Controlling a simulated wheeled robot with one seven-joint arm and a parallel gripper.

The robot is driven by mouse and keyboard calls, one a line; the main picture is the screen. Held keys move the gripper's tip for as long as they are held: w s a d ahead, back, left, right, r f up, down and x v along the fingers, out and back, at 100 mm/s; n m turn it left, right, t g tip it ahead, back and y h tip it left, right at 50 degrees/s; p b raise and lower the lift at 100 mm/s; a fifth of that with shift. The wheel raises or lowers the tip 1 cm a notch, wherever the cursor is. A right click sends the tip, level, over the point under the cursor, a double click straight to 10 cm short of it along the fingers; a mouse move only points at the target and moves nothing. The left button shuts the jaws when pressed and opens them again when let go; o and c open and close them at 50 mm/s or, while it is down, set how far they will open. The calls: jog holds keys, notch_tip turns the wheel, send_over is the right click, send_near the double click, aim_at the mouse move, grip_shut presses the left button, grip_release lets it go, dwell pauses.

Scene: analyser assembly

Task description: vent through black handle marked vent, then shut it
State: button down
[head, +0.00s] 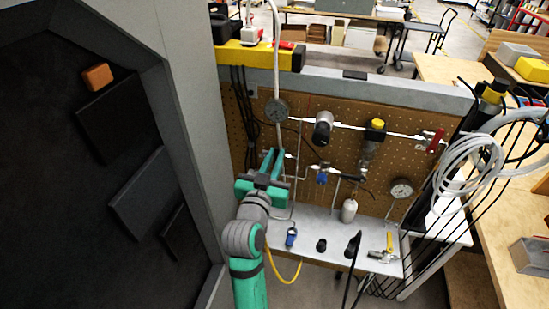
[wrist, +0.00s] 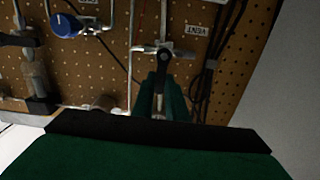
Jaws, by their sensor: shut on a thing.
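My gripper (head: 272,158) is at the left part of the pegboard panel, with its two green fingers pointing at the board. In the wrist view the fingers (wrist: 162,88) are closed around the narrow handle (wrist: 160,104) of a small silver valve (wrist: 163,50). The handle looks dark, and the fingers hide most of it. A white label (wrist: 196,30) is beside the valve; I cannot read it surely. In the head view, my gripper largely covers the handle.
A blue knob (head: 322,180) is to the right of the gripper, with thin metal tubes between. Black cables (head: 243,110) hang at the left. A grey shelf (head: 325,222) is below.

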jog(key=c, duration=1.8)
grip_release()
jog(key=shift+o, duration=0.2)
jog(key=v, duration=1.1)
jog(key=shift+f, duration=0.1)
jog(key=s+f+n+g+y, duration=0.1)
jog(key=s+f+n+y, duration=0.1)
jog(key=s+f, duration=0.55)
jog(key=s+f+n+y, duration=0.3)
jog(key=s+f, duration=0.2)
jog(key=f, duration=0.5)
jog(key=s+f, duration=0.2)
jog(key=s, duration=0.9)
jog(key=s+f+m, duration=0.1)
jog(key=s, duration=1.1)
jog(key=shift+d+f+g+y, duration=0.15)
jog(key=shift+f+g+y, duration=0.15)
jog(key=shift+f+g, duration=0.1)
